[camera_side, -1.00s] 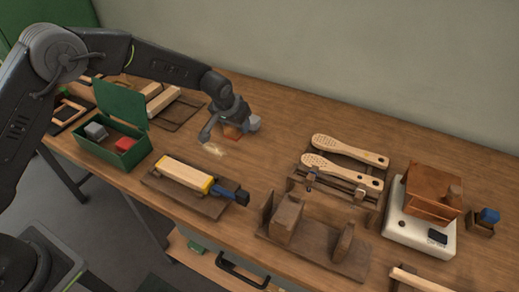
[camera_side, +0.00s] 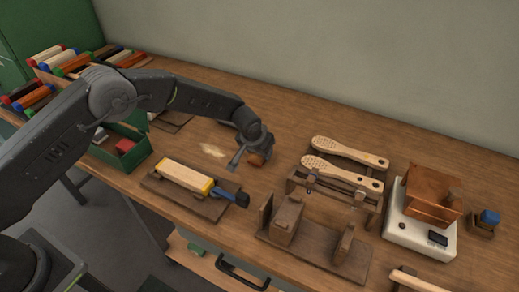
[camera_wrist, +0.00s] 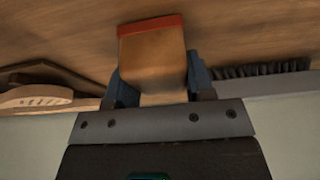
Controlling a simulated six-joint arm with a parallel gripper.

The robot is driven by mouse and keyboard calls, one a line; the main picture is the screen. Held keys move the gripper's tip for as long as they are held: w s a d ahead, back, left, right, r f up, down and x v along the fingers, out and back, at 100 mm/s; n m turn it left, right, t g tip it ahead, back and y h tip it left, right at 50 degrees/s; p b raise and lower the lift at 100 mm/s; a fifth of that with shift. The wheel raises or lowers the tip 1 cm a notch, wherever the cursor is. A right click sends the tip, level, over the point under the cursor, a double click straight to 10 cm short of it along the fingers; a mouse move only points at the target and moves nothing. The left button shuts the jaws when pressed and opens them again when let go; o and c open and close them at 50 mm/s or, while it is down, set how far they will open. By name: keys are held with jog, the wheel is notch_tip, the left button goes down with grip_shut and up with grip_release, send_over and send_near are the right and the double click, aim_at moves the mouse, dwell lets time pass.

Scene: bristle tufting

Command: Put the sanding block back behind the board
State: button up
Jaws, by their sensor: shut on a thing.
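The sanding block (camera_wrist: 152,50), orange-brown with a red edge, is between the jaws of my gripper (camera_wrist: 158,88) in the wrist view. In the side view my gripper (camera_side: 250,153) is shut on the block (camera_side: 257,159), over the middle of the bench. I cannot tell whether the block touches the bench. A pale wooden piece with a yellow end (camera_side: 185,175) lies on a dark board (camera_side: 207,207) in front and to the left of my gripper. Which board the task means is unclear.
A brown wooden fixture (camera_side: 315,250) stands nearer the front. A white scale (camera_side: 415,235) carries a brown box. A green box (camera_side: 115,150) is at left. Pale dust (camera_side: 213,150) marks the bench.

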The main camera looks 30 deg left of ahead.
jog(key=shift+f, duration=0.15)
jog(key=o, duration=1)
jog(key=shift+c, duration=0.2)
jog(key=v, duration=1.2)
